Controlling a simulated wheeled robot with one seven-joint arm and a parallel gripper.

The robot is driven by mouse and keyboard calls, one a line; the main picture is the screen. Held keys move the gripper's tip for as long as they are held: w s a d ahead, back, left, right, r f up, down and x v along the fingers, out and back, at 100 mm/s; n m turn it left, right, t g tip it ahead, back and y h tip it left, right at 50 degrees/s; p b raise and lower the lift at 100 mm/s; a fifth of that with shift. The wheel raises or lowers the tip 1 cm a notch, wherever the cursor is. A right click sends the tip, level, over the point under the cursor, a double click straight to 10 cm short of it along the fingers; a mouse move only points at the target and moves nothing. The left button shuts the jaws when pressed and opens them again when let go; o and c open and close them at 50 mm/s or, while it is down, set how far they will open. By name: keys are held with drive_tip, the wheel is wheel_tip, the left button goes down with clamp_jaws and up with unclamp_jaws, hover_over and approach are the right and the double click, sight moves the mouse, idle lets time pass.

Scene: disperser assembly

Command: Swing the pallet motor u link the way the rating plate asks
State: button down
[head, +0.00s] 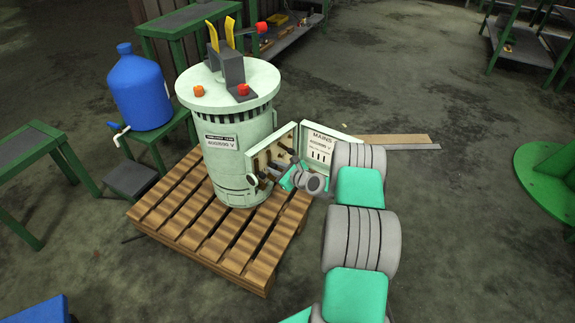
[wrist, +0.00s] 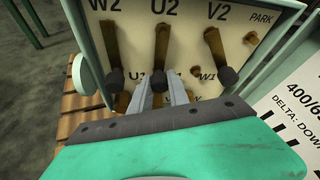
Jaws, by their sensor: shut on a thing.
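The pallet motor (head: 232,165) is a pale green cylinder on a wooden pallet, with its terminal box open at the right. In the wrist view, the box panel (wrist: 185,15) is marked W2, U2, V2 and PARK. The U2 link (wrist: 162,45) is a brass bar hanging down from U2, with a black knob (wrist: 158,78) at its lower end. My gripper (wrist: 163,92) is shut on this knob. The W2 link (wrist: 109,42) and V2 link (wrist: 215,45) also hang down. The motor's rating plate (head: 221,142) seems to read about 400/690 V.
The MAINS card (head: 323,150) stands on the open lid; part of it in the wrist view (wrist: 295,100) reads "400/6" and "DELTA: DOW", cut off. The pallet (head: 165,225) lies below. A blue jug (head: 138,90) stands on a green stand at left.

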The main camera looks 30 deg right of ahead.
drive_tip(key=shift+a, duration=0.15)
drive_tip(key=c, duration=1.5)
unclamp_jaws()
drive_tip(key=shift+s+r, duration=0.15)
drive_tip(key=shift+s, duration=0.05)
drive_tip(key=p+v, duration=0.2)
drive_tip(key=v, duration=0.5)
drive_tip(key=shift+s, duration=0.1)
drive_tip(key=shift+r, duration=0.15)
